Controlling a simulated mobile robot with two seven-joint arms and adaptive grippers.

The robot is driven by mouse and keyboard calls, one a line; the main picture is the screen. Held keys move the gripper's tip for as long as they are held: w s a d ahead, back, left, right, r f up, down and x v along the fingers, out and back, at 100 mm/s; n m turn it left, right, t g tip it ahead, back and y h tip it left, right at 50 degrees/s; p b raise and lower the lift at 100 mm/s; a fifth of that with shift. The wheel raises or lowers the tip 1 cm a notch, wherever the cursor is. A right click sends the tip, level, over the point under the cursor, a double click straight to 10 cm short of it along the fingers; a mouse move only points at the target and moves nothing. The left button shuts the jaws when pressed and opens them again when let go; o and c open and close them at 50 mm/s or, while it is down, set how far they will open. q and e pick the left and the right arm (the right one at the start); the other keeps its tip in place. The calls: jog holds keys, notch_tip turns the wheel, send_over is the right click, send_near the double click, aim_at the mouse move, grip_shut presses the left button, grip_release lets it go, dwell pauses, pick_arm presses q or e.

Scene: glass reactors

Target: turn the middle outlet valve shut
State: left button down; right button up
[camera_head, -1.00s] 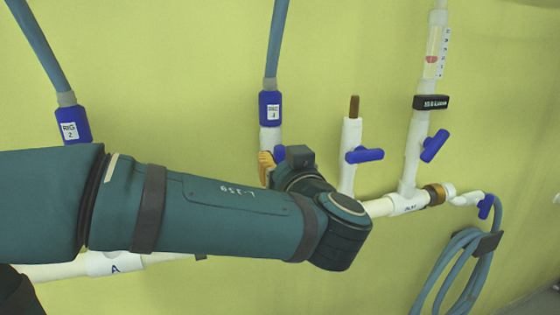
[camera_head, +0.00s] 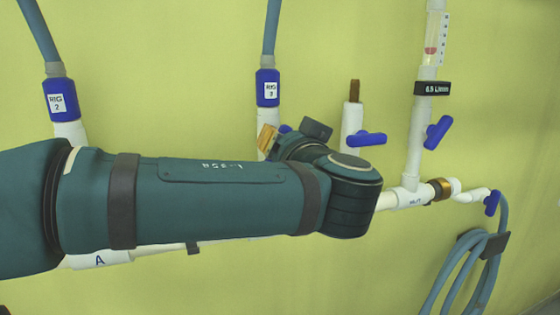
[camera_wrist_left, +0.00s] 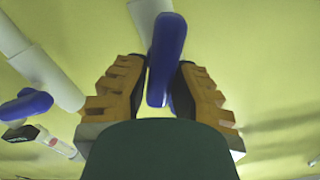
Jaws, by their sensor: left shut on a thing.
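The middle outlet valve is on the white pipe under the blue RIG 3 connector (camera_head: 267,88). My left arm hides most of it in the head view, where only a bit of its blue handle (camera_head: 285,129) shows. My left gripper (camera_head: 267,137) is at this valve with its orange fingers tilted. In the left wrist view the fingers (camera_wrist_left: 163,80) are shut on the blue handle (camera_wrist_left: 167,50), one on each side, with the white pipe (camera_wrist_left: 146,12) behind. The handle's exact angle to the pipe is hard to tell. My right gripper is not in view.
To the right stand a capped outlet with a blue handle (camera_head: 366,139) and a flow meter, its display (camera_head: 432,88) seeming to read 6.5 L/min, above another blue handle (camera_head: 438,132). The RIG 2 connector (camera_head: 60,98) is at left. A coiled hose (camera_head: 468,270) hangs lower right.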

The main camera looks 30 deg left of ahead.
pick_arm(q)
jog(key=m+b, duration=0.1)
jog(key=m, duration=0.1)
jog(key=shift+w+f+m, duration=0.1)
jog(key=shift+f+m, duration=0.05)
jog(key=shift+m, duration=0.25)
jog(key=m+b, duration=0.1)
jog(key=m, duration=0.1)
jog(key=shift+m, duration=0.4)
jog(key=m, duration=0.3)
jog(key=shift+w+d+f, duration=0.1)
jog(key=shift+w+f, duration=0.05)
jog(key=shift+f+m, duration=0.15)
jog(key=shift+m, duration=1.85)
jog(key=c, duration=1)
grip_release()
jog(key=shift+o, duration=0.9)
jog(key=shift+f, duration=0.1)
